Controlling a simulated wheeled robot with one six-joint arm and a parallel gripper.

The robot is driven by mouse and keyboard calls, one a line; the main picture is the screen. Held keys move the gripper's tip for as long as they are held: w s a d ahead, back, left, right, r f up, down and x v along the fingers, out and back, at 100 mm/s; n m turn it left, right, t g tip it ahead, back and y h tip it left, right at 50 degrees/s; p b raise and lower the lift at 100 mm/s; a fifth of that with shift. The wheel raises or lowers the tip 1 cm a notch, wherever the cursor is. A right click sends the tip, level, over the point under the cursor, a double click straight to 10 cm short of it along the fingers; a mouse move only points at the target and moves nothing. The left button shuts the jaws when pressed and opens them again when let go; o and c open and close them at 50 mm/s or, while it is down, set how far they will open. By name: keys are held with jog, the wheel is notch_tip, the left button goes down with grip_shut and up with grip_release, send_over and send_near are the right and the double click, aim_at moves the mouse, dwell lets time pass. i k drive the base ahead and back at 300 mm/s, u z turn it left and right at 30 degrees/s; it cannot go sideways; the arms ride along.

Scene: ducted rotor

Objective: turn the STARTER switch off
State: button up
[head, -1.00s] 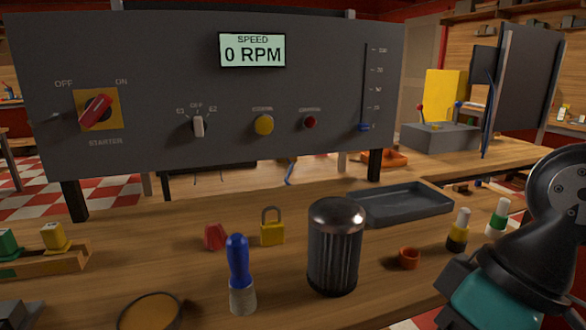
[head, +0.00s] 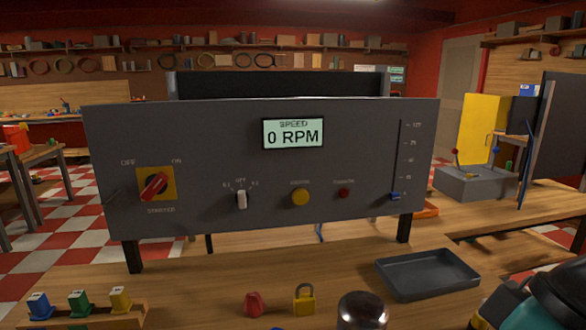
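The STARTER switch (head: 154,186) is a red rotary handle on a yellow square plate, at the left of the grey control panel (head: 330,175). Its handle slants from lower left to upper right, in line with the ON label (head: 177,161). The OFF label (head: 128,162) is at the upper left of the plate. The display (head: 293,133) reads SPEED 0 RPM. Only dark and teal parts of my arm show at the lower right corner. My gripper's fingers are not in view, and nothing of mine touches the switch.
The panel also has a white selector (head: 241,199), a yellow button (head: 300,197), a red button (head: 344,193) and a blue slider (head: 395,196). On the bench are a padlock (head: 304,300), a grey tray (head: 428,273) and a metal cylinder (head: 362,311). Space before the switch looks clear.

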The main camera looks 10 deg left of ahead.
aim_at(155, 184)
jog(key=u, duration=1.3)
jog(key=k, duration=1)
jog(key=u, duration=0.55)
jog(key=i, duration=0.95)
jog(key=z, duration=1)
jog(key=i, duration=0.6)
jog(key=z, duration=0.6)
